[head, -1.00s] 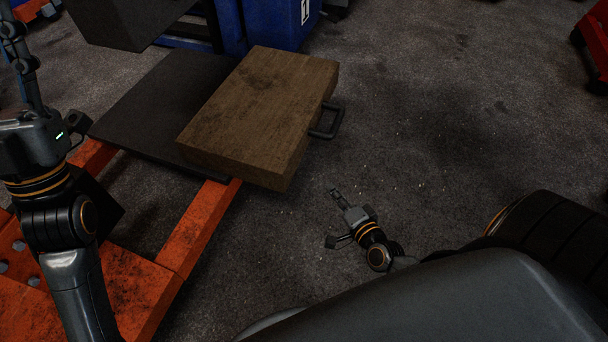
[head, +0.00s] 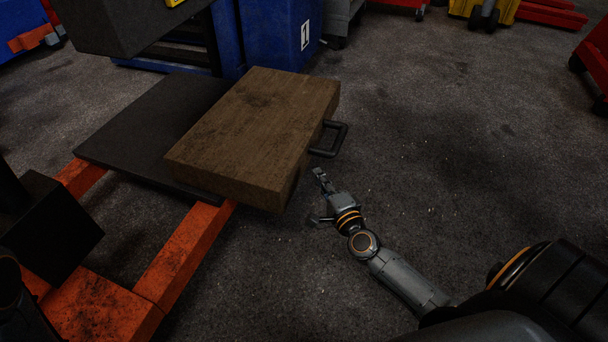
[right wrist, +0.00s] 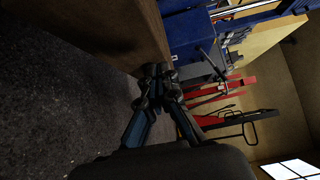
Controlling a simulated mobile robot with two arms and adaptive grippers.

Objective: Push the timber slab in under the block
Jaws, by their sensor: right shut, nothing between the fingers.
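The timber slab (head: 255,130) is a thick brown board with a black handle (head: 332,138) on its right side. It lies partly over a dark flat plate (head: 130,125), with its right part overhanging. The dark block (head: 135,22) is raised above the plate's far side at the upper left; the slab is to its right and nearer, not beneath it. My right gripper (head: 319,174) is shut and empty, low beside the slab's right side, just nearer than the handle. In the right wrist view the shut fingers (right wrist: 156,74) are close to the slab's side (right wrist: 135,35); contact is unclear. My left gripper is out of view.
Orange jack beams (head: 185,255) run below the slab at the left, with a black box (head: 50,225) beside them. A blue stand (head: 280,35) marked 1 is behind. Floor (head: 440,150) right of the slab is open.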

